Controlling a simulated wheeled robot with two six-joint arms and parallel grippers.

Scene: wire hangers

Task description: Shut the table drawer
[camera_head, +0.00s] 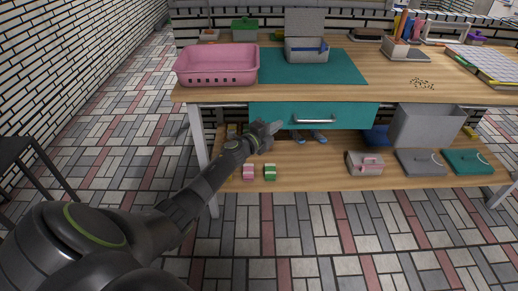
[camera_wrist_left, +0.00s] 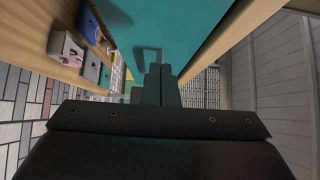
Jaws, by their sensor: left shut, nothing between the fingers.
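The table drawer (camera_head: 290,109) has a teal front with a silver bar handle (camera_head: 316,121), and sits under the wooden tabletop. Its front looks close to the table edge; I cannot tell whether a gap remains. My left gripper (camera_head: 272,129) is shut and empty, at the lower left part of the drawer front, left of the handle. In the left wrist view the shut fingers (camera_wrist_left: 160,85) point along the teal drawer front (camera_wrist_left: 185,25). Contact with the front is unclear. My right gripper is not in view.
The tabletop (camera_head: 220,95) holds a pink basket (camera_head: 217,65), a teal mat (camera_head: 340,70) and a grey box (camera_head: 305,48). The lower shelf (camera_head: 310,175) holds a grey bin (camera_head: 425,127), a small case (camera_head: 364,163) and folded items. A table leg (camera_head: 199,140) stands left of my gripper.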

